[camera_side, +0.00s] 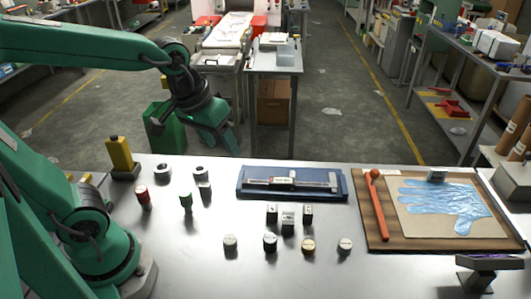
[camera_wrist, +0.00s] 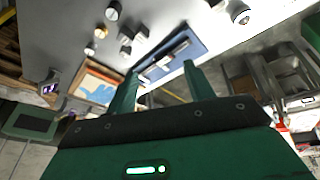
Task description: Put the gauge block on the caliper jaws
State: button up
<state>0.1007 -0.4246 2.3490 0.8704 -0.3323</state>
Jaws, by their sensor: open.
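The caliper (camera_side: 292,182) lies flat on a blue mat (camera_side: 250,194) at the middle back of the metal table. It also shows in the wrist view (camera_wrist: 165,60), between my fingers. Three small metal blocks stand just in front of the mat: one on the left (camera_side: 272,211), one in the middle (camera_side: 288,223) and one on the right (camera_side: 307,214). I cannot tell for sure which is the gauge block. My green gripper (camera_side: 214,122) hangs up behind the mat, apart from everything. Its two fingers (camera_wrist: 162,86) are spread and empty.
Several short round pieces (camera_side: 270,242) stand in front of the blocks. A red piece (camera_side: 143,195) and a green piece (camera_side: 186,202) stand at the left. On the right a wooden board (camera_side: 405,244) holds a blue glove (camera_side: 450,200) and an orange bar (camera_side: 378,210). The front middle is clear.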

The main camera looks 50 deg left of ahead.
jog(key=w+d+f+n+g, duration=0.2)
jog(key=w+d+f+n, duration=0.1)
jog(key=w+d+f, duration=0.3)
jog(key=n+g, duration=0.2)
jog(key=n, duration=0.1)
send_over(288, 218)
jog(key=f, duration=0.8)
jog(key=shift+a, duration=0.4)
jog(key=shift+d+f, duration=0.3)
jog(key=shift+f, duration=0.2)
jog(key=shift+w+f, duration=0.1)
jog(key=shift+f, duration=3.8)
jog(key=shift+c, duration=0.2)
grip_shut()
jog(key=shift+r, duration=0.1)
